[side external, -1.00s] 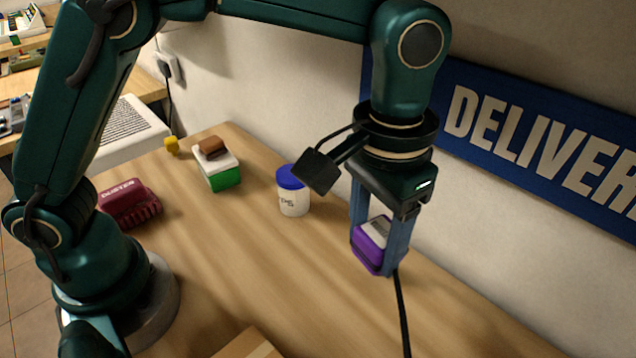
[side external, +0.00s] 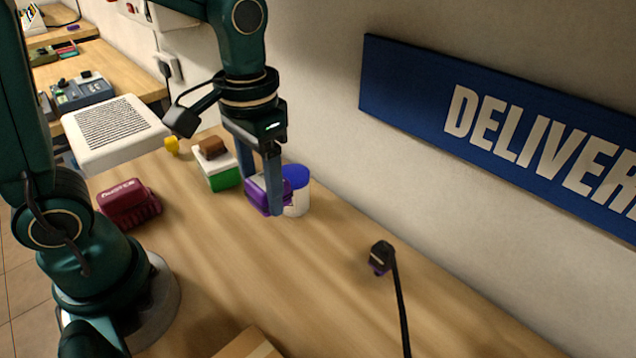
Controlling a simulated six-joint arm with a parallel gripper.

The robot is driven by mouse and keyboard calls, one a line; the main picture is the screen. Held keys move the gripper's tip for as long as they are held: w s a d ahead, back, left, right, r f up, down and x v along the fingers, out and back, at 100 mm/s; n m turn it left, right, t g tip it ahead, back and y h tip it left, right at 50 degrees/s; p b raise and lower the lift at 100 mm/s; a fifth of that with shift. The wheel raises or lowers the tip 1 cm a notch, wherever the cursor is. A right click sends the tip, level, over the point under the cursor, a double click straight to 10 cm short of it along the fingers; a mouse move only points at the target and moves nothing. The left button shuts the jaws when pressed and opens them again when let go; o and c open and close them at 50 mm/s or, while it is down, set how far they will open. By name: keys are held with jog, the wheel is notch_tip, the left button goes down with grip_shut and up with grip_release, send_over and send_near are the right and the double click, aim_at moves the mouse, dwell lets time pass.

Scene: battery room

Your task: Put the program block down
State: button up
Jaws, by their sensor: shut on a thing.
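My gripper (side external: 268,194) is shut on a purple block with a pale top face, which I take to be the program block (side external: 257,191). The fingers point down and partly hide the block. The block appears above the wooden table (side external: 310,285), in front of and overlapping the left side of a white jar with a blue lid (side external: 297,200). I cannot tell whether the block touches the jar or how high above the table it is.
A black plug with a cable (side external: 380,257) stands at right. A green-and-white box with a brown piece on top (side external: 222,175), a small yellow piece (side external: 172,145) and a dark red case (side external: 128,203) lie left. A cardboard edge (side external: 250,343) is in front. The table middle is clear.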

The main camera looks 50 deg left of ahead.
send_over(308, 300)
notch_tip(308, 300, down, 6)
jog(key=shift+f, duration=2.1)
jog(key=shift+f, duration=0.1)
jog(key=o, duration=1.4)
